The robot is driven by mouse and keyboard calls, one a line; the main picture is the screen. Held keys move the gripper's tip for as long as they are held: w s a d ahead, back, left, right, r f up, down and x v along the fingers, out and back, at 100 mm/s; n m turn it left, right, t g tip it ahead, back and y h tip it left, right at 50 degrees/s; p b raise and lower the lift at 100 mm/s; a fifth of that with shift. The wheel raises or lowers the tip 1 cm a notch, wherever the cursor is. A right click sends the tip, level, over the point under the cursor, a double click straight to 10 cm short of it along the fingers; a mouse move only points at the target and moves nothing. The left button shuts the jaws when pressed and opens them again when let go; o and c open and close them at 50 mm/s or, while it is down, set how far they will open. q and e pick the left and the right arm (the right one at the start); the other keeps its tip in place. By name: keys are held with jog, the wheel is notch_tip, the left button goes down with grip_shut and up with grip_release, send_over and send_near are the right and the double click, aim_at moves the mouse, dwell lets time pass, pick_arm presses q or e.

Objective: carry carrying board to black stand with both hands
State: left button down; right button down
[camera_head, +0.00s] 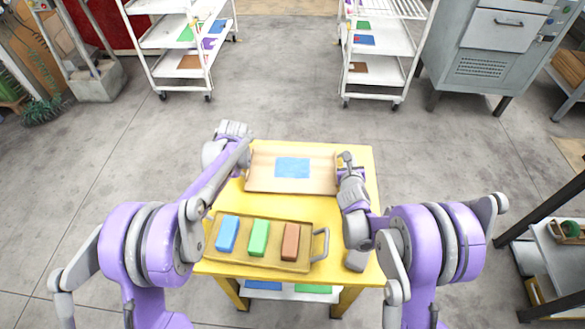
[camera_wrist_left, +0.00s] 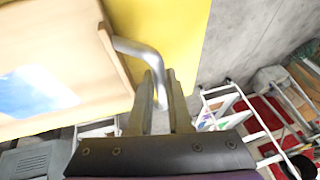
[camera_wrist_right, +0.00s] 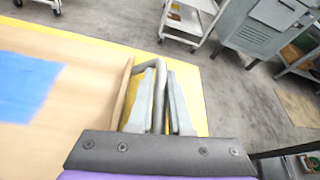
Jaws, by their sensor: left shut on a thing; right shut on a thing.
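The carrying board (camera_head: 265,178) is a light wooden tray with a blue patch (camera_head: 292,168) in its middle. It is at the far part of the yellow table (camera_head: 362,156); whether it touches the tabletop cannot be told. My left gripper (camera_wrist_left: 160,98) is shut on the board's metal handle at its left end. My right gripper (camera_wrist_right: 159,90) is shut on the handle at its right end. In the head view both hands are largely hidden by my own arms. No black stand can be clearly made out.
A second wooden tray (camera_head: 282,264) with blue (camera_head: 228,234), green (camera_head: 259,238) and brown (camera_head: 290,242) blocks lies on the near part of the table. White shelf carts (camera_head: 180,40) (camera_head: 375,45) and a grey cabinet (camera_head: 485,65) stand beyond. The floor between is clear.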

pick_arm(q)
jog(key=shift+r, duration=0.1)
